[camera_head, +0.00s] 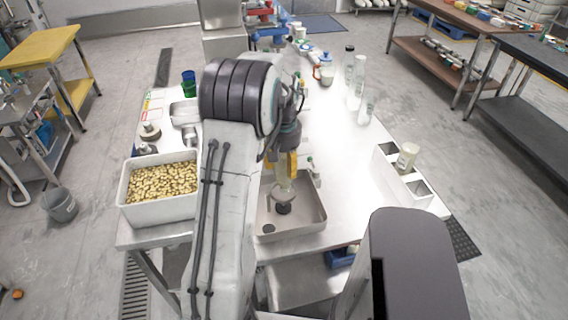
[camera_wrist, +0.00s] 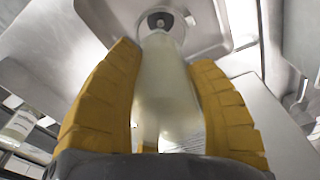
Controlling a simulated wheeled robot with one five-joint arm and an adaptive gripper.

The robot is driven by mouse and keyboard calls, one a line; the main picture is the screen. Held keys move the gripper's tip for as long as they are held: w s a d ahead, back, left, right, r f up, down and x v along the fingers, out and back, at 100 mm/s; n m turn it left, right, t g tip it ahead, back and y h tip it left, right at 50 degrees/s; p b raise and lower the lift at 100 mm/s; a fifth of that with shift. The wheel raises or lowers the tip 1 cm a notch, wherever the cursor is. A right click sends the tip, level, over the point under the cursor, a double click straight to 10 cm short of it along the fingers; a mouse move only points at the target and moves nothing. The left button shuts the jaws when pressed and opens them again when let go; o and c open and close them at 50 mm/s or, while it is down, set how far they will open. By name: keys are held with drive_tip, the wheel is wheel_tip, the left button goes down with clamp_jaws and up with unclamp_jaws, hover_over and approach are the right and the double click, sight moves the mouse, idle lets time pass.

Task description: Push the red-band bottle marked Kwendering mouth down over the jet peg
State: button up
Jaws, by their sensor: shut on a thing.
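My gripper (camera_head: 287,165) has yellow fingers shut on a pale, translucent bottle (camera_head: 281,184). The bottle is upside down, its narrow end pointing down into the grey sink basin (camera_head: 310,215). In the wrist view the bottle (camera_wrist: 165,90) lies between both fingers of my gripper (camera_wrist: 168,95). Its neck end lies in line with a round grey fitting with a dark centre (camera_wrist: 160,20), seemingly the jet peg. In the head view a dark round piece (camera_head: 283,208) shows just below the bottle. I cannot tell whether they touch. No red band or name is readable.
A white bin of beans (camera_head: 160,183) stands left of the basin. A white divided rack (camera_head: 388,178) with a pale bottle (camera_head: 407,156) is at the right. Tall clear bottles (camera_head: 357,78) stand at the back right. The bench between is clear.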

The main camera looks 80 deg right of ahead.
sight(284, 181)
drive_tip(key=shift+d+f+b, duration=0.1)
drive_tip(key=shift+f+b, duration=2.6)
drive_tip(key=shift+f, duration=0.7)
idle(0.8)
idle(0.7)
drive_tip(key=o, duration=1.4)
drive_tip(key=shift+a+r+p, duration=0.15)
drive_tip(key=shift+r+p, duration=1.15)
drive_tip(key=shift+r, duration=0.45)
drive_tip(key=shift+a+r+p, duration=0.15)
drive_tip(key=shift+r+p, duration=1.15)
drive_tip(key=shift+r, duration=0.45)
